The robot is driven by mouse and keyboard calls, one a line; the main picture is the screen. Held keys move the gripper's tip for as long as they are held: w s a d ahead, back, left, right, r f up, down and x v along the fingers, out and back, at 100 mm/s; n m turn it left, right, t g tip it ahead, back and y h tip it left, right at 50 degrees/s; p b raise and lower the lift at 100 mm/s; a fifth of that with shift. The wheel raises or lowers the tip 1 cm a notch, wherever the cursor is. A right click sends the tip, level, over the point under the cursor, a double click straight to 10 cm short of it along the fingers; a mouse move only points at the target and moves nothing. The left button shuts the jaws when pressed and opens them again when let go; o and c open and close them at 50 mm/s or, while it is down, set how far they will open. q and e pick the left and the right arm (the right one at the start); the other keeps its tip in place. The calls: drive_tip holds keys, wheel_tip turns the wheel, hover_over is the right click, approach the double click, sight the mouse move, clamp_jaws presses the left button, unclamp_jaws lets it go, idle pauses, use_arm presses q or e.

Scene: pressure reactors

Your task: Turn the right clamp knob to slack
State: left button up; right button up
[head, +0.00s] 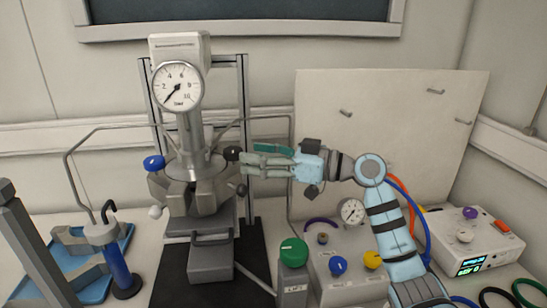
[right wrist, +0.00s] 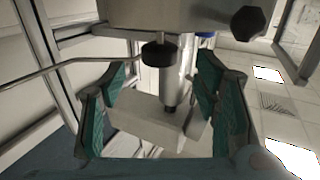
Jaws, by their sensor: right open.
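The reactor vessel (head: 189,196) stands in a frame at the left, with a clamp ring around its top. On its right side are a black knob (head: 232,153) and, lower, a dark round knob (head: 241,188); I cannot tell for certain which is the right clamp knob. My right gripper (head: 248,166) points left at the vessel's right side, close to both knobs. In the right wrist view its green-padded fingers (right wrist: 162,100) are spread, with a black round knob on a metal stem (right wrist: 160,54) showing between them, ungripped. My left gripper is not in view.
A pressure gauge (head: 177,86) tops the reactor, with a blue knob (head: 153,162) on its left side. Thin metal pipes run out on both sides. A control box with colored knobs (head: 345,285) stands below my right arm. A blue tray (head: 75,270) lies at the left.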

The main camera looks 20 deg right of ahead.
drive_tip(key=v, duration=0.5)
drive_tip(key=shift+s+d, duration=0.3)
drive_tip(key=shift+r, duration=0.1)
